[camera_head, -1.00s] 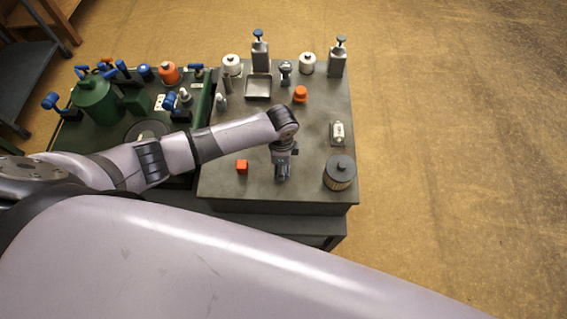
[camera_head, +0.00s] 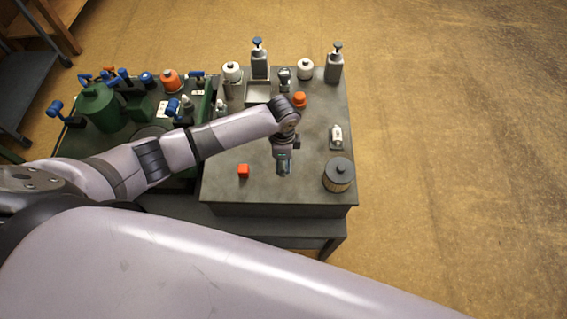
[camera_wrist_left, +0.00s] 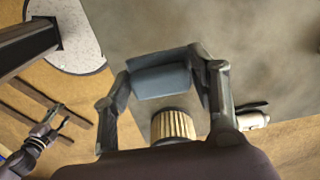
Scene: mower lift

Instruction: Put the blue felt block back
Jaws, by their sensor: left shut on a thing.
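The blue felt block (camera_wrist_left: 162,82) appears as a blue-grey block between the fingers of my left gripper (camera_wrist_left: 160,72) in the left wrist view. The gripper is shut on it. The block is hard to make out there. At the lower left of the wrist view, what looks like my right gripper (camera_wrist_left: 62,122) is open and empty.
A small white bottle (camera_head: 336,133) stands at the bench's right side. An orange cap (camera_head: 299,100), a metal tray (camera_head: 258,91) and tall grey bottles stand towards the back. A green engine (camera_head: 98,106) stands at left.

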